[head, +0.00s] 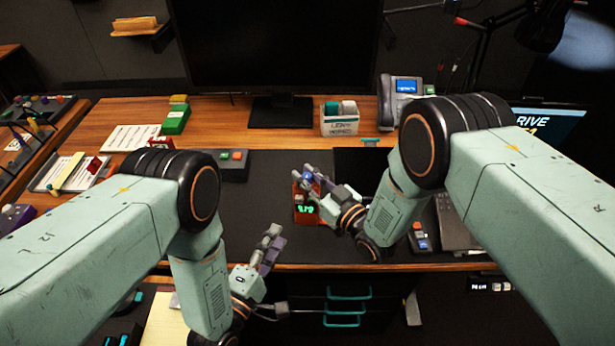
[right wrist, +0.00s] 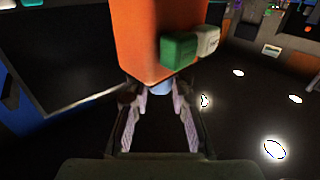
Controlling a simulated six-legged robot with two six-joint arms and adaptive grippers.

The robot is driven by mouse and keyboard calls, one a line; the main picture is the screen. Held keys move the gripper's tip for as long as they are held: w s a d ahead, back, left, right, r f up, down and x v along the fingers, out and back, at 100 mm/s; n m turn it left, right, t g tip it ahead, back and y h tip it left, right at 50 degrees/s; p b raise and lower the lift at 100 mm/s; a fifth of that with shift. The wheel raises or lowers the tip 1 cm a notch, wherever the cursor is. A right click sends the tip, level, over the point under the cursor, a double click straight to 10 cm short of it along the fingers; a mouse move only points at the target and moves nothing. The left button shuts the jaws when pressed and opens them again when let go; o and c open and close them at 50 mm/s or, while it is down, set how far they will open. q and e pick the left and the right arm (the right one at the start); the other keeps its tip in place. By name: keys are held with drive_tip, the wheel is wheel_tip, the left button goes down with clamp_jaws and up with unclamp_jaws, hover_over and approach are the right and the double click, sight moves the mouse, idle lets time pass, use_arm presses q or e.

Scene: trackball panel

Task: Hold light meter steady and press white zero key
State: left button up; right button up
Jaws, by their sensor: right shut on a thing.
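The light meter (head: 306,213) is an orange-red box with a lit green display, on the dark mat. In the right wrist view its orange body (right wrist: 155,35) fills the top middle. A green key (right wrist: 178,50) and the white zero key (right wrist: 208,40) stick out side by side from it. My right gripper (head: 318,182) is shut on the light meter at its blue-topped end; its fingers (right wrist: 160,98) show on both sides of the blue part. My left gripper (head: 272,240) is in front of the meter, to its lower left, apart from it. Whether its fingers are parted is unclear.
A dark box with red and green buttons (head: 233,164) sits left on the mat (head: 262,185). A monitor (head: 275,50) and a white bin (head: 340,120) stand behind. A phone (head: 401,95) is at the back right. The mat between meter and button box is clear.

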idle(0.3)
use_arm(q)
drive_tip(key=shift+c, duration=0.3)
clamp_jaws()
idle(1.2)
